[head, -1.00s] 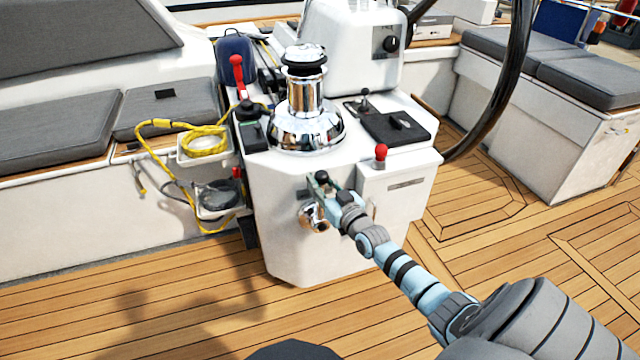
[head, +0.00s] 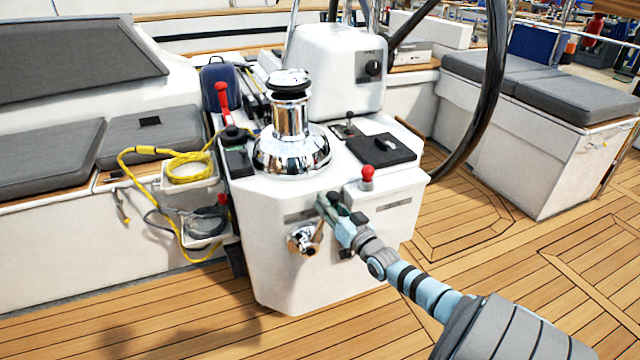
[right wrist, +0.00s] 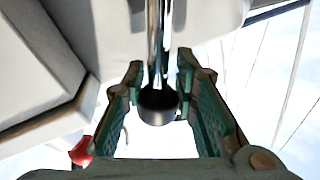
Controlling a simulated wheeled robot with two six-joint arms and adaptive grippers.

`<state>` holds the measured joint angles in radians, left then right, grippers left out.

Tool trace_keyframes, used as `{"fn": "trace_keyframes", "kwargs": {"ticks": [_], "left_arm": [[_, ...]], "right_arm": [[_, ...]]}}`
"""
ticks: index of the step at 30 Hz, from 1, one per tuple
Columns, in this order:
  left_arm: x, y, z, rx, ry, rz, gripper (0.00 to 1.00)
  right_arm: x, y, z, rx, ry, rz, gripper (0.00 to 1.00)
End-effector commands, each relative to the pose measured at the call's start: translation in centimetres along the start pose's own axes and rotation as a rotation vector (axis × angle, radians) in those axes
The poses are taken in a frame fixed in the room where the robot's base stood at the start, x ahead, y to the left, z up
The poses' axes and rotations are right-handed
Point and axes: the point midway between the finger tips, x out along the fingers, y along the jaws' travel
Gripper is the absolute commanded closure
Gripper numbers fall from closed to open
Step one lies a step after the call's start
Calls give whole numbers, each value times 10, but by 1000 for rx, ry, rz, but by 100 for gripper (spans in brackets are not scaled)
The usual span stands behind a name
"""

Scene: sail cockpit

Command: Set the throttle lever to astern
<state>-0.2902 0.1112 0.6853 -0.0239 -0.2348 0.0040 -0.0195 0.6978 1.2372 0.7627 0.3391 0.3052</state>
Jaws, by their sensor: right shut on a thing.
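The throttle lever is a chrome shaft with a black end (right wrist: 158,106), seen in the right wrist view between my green-padded fingers. In the head view a round chrome hub (head: 304,238) sits on the front face of the white console (head: 285,285). My right gripper (head: 328,208) is just above and to the right of this hub, and its fingers also frame the right wrist view (right wrist: 157,110). It is shut on the lever, near its end. In the head view the gripper mostly hides the lever. My left gripper is not in view.
A red-knobbed lever (head: 367,176) stands on the console right of my gripper. A large chrome winch (head: 291,140) and a red-handled lever (head: 222,100) are behind. A dark steering wheel rim (head: 488,90) curves at the right. The teak deck (head: 480,265) is clear there.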

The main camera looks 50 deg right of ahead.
Motion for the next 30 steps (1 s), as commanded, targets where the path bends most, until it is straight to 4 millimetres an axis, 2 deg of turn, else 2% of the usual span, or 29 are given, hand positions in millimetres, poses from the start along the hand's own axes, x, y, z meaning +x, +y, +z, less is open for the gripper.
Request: {"fn": "trace_keyframes", "kwargs": {"ticks": [6,7,11,19,22,26,30], "left_arm": [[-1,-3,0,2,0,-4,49],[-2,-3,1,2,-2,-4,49],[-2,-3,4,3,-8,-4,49],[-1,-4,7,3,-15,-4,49],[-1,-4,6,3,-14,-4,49],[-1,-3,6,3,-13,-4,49],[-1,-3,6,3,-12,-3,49]], "right_arm": [[0,-1,-1,-1,1,-1,100],[0,-1,-1,-1,1,-1,69],[0,-1,-1,-1,1,-1,50],[0,-1,-1,-1,0,-1,50],[-6,-1,0,-1,0,-3,50],[-31,-1,0,-1,-5,-3,50],[-72,-1,1,-3,-7,-3,50]]}}
